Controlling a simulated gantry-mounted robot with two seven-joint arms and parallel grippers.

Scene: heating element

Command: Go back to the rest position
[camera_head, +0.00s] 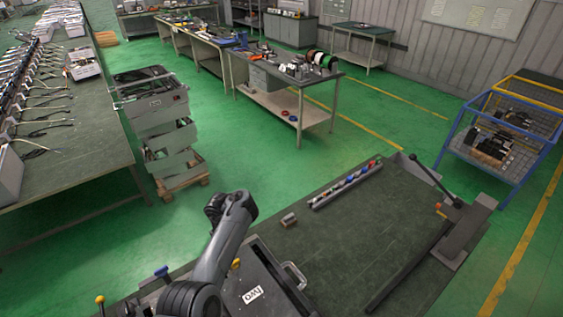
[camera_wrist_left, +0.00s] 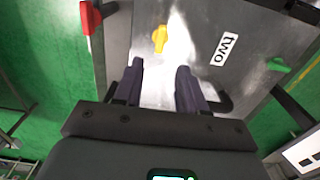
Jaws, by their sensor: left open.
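My left gripper (camera_wrist_left: 159,80) is open, its two dark fingers apart with nothing between them. In the left wrist view it is over a grey metal box face with a "two" label (camera_wrist_left: 224,48) and a yellow knob (camera_wrist_left: 160,38). In the head view my left arm (camera_head: 222,245) rises from the bottom over the box, and its gripper cannot be made out clearly there. The dark box (camera_head: 262,275) with the "two" label lies on the near workbench and has a metal handle (camera_head: 295,275). My right gripper is in neither view.
The workbench (camera_head: 345,235) has a clear dark top right of the box. A small block (camera_head: 288,219) and a narrow tray of coloured parts (camera_head: 345,184) lie along its far edge. A lever fixture (camera_head: 465,235) stands at right. Stacked grey crates (camera_head: 160,130) stand behind.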

